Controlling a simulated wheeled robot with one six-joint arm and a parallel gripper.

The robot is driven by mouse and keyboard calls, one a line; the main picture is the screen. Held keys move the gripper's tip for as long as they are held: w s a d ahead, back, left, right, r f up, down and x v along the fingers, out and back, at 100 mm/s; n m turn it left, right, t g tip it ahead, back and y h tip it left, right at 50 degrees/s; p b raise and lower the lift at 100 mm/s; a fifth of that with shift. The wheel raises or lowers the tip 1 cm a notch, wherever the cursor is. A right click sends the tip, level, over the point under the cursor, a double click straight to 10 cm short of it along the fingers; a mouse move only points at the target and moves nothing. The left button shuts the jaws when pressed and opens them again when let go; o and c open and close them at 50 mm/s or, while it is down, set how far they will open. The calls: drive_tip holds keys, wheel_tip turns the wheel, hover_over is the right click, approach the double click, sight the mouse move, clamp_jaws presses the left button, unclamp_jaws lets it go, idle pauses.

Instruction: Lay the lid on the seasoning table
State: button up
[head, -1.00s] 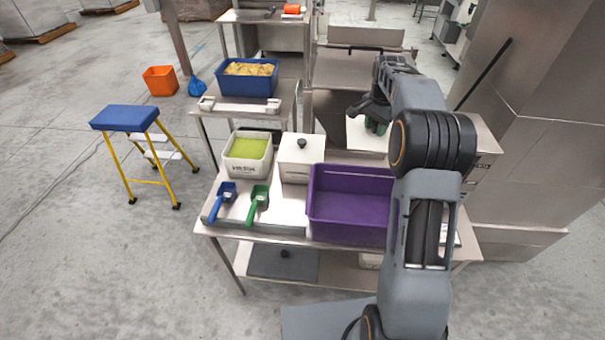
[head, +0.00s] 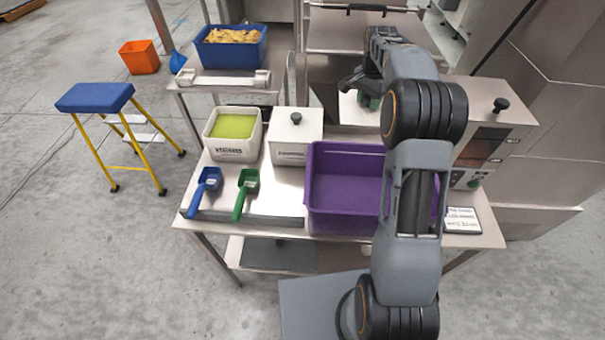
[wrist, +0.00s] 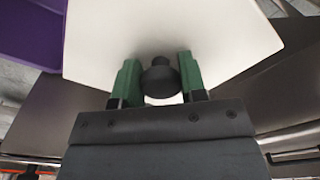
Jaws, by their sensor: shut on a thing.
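The lid is a pale flat plate with a black knob; it fills much of the wrist view (wrist: 225,40) and partly shows in the head view (head: 349,108). My gripper (wrist: 160,80) is shut on the knob (wrist: 160,76) with its green fingertips on either side. In the head view my gripper (head: 368,100) holds the lid up behind the purple tub, partly hidden by my arm. The near steel table (head: 285,192) carries tubs and scoops; no label shows whether it is the seasoning table.
On the near table stand a purple tub (head: 345,215), a white tub of green stuff (head: 233,150), a knobbed white box (head: 290,152), a blue scoop (head: 207,185) and a green scoop (head: 245,190). A blue-topped stool (head: 95,97) stands left on open floor.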

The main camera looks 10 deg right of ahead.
wheel_tip(320, 180, down, 19)
drive_tip(key=shift+r+p, duration=0.1)
drive_tip(key=shift+p, duration=0.2)
idle(0.4)
drive_tip(key=shift+f, duration=0.2)
drive_tip(key=o, duration=1)
drive_tip(key=shift+r, duration=0.1)
